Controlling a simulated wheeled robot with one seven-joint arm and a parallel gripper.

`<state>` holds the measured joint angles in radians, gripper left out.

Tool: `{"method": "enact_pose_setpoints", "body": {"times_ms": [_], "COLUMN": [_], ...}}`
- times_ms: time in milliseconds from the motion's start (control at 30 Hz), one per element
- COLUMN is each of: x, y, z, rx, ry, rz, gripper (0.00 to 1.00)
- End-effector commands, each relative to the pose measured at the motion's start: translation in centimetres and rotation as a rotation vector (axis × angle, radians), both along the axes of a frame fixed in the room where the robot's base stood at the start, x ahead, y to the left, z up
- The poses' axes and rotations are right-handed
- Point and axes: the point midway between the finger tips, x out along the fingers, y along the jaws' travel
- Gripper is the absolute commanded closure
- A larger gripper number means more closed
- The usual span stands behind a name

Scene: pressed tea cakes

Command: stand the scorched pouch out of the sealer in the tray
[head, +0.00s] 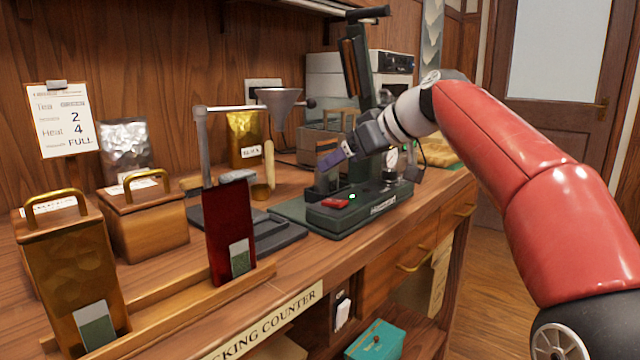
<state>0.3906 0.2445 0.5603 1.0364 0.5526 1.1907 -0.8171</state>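The sealer (386,204) is a dark green machine on the counter, with its lever arm raised and a small green light lit. My gripper (332,160) reaches in from the right, just above the sealer's left part. A dark upright shape (324,181) is below the fingertips; I cannot tell whether it is the scorched pouch or part of the sealer. The finger gap is too small to make out. The wooden tray (178,302) runs along the counter's front left. A gold pouch (66,262) and a dark red pouch (230,220) stand upright in it, apart.
Wooden lidded boxes (148,222) stand behind the tray. A grey press-like stand (262,236) is between the red pouch and the sealer. A funnel (280,106), a labelled gold pouch (245,128) and a silver pouch (125,147) are at the back. Tray room shows between the two pouches.

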Motion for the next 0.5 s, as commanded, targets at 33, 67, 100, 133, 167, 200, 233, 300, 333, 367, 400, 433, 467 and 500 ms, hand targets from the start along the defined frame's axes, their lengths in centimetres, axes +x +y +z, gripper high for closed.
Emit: {"method": "enact_pose_setpoints", "body": {"times_ms": [33, 67, 100, 133, 167, 200, 233, 300, 333, 367, 400, 433, 467, 500], "x": [0.3, 0.5, 0.7, 0.9, 1.0, 1.3, 1.5, 2.1, 2.4, 2.6, 2.9, 3.1, 3.2, 3.4], "y": [0.5, 0.7, 1.1, 1.3, 1.6, 2.0, 2.4, 3.3, 3.7, 4.1, 4.4, 4.6, 4.8, 5.0], "z": [-0.4, -0.6, -0.7, -0.8, -0.9, -1.0, -1.1, -1.4, -1.5, -1.7, -2.2, -2.4, -2.6, -2.7], "rx": [0.000, 0.000, -0.001, -0.001, 0.000, -0.001, -0.001, 0.000, -0.001, -0.002, -0.001, -0.001, -0.001, -0.002], "ry": [0.004, 0.004, 0.003, 0.003, 0.003, 0.004, 0.003, 0.005, 0.004, 0.004, 0.005, 0.005, 0.004, 0.004], "rz": [0.003, 0.003, 0.002, 0.002, 0.003, 0.003, 0.004, 0.005, 0.004, 0.005, 0.004, 0.003, 0.002, 0.002], "gripper": [0.20, 0.20, 0.20, 0.20, 0.20, 0.20, 0.20, 0.20, 0.20, 0.20, 0.20, 0.20, 0.20, 0.20]}}
